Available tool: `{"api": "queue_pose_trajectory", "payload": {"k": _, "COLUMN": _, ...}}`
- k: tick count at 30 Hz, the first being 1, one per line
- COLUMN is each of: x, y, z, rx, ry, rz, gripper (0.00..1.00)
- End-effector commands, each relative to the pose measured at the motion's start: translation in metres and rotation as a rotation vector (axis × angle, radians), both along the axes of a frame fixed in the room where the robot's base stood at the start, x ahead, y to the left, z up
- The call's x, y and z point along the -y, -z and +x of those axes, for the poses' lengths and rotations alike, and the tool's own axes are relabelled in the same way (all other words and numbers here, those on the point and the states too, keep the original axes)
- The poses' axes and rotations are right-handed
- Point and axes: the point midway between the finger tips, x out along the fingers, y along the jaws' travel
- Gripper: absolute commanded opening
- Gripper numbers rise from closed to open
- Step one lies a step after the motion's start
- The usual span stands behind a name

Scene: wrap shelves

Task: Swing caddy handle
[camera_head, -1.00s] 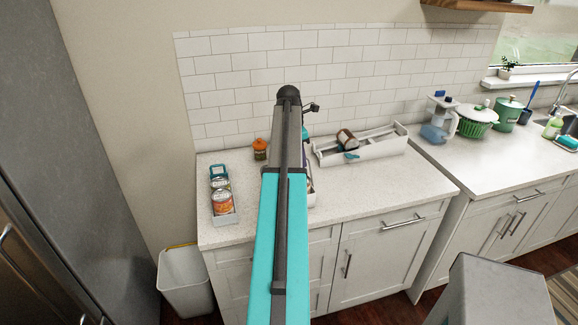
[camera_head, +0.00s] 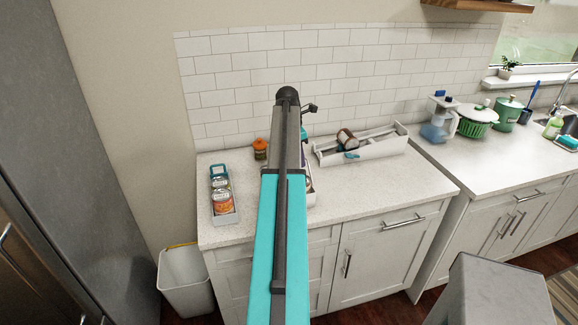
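A long white open box (camera_head: 375,151), the thing most like a caddy, stands at the back of the counter, right of my arm. A rail or bar seems to run along its length; I cannot tell surely if this is the handle. A brown and white round item (camera_head: 346,138) and a small teal item (camera_head: 352,155) lie at its left part. My dark and teal arm reaches up in front of the counter. My gripper's fingers are not visible. Part of another tray (camera_head: 311,187) with contents shows just right of my arm, mostly hidden by it.
A narrow tray (camera_head: 226,219) with cans and a teal loop stands on the counter at left. An orange jar (camera_head: 260,149) is near the wall. A jug (camera_head: 440,119), a green colander (camera_head: 477,122) and a green pot (camera_head: 507,114) stand at right. The front-right countertop (camera_head: 400,185) is clear.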

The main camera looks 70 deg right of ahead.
Motion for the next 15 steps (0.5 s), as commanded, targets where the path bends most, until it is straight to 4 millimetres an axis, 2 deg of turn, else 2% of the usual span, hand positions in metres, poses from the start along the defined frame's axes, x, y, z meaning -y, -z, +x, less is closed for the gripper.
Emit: {"api": "queue_pose_trajectory", "payload": {"k": 15, "x": 0.0085, "y": 0.0104, "z": 0.0085, "rx": 0.001, "ry": -0.001, "rz": 0.001, "gripper": 0.02}}
